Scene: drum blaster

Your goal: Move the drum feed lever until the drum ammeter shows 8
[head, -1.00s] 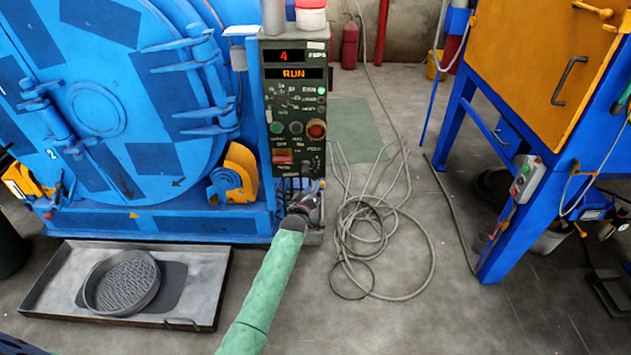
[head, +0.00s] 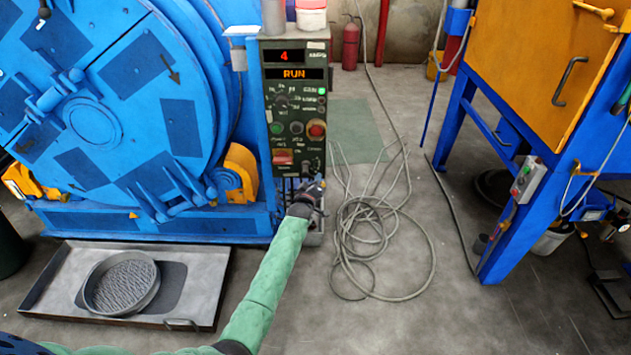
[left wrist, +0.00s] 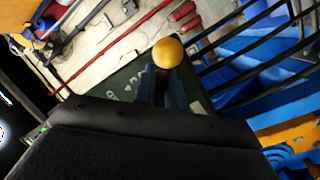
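The ammeter (head: 284,56) at the top of the dark green control panel shows a red 4. My left gripper (head: 312,188) is at the panel's lower end, below its switches. In the left wrist view a yellow ball knob (left wrist: 168,52), likely the feed lever's, sits right at the tips of my left gripper (left wrist: 164,84). The lever's shaft is hidden, and I cannot tell whether the fingers are closed on it. The lever does not show clearly in the head view. My right gripper is not in view.
An orange RUN display (head: 294,73) is lit below the ammeter. The big blue drum (head: 95,120) stands left of the panel. A grey tray (head: 205,270) lies before it. Loose cables (head: 405,292) lie on the floor right of my arm. A blue-legged orange cabinet (head: 550,60) stands at right.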

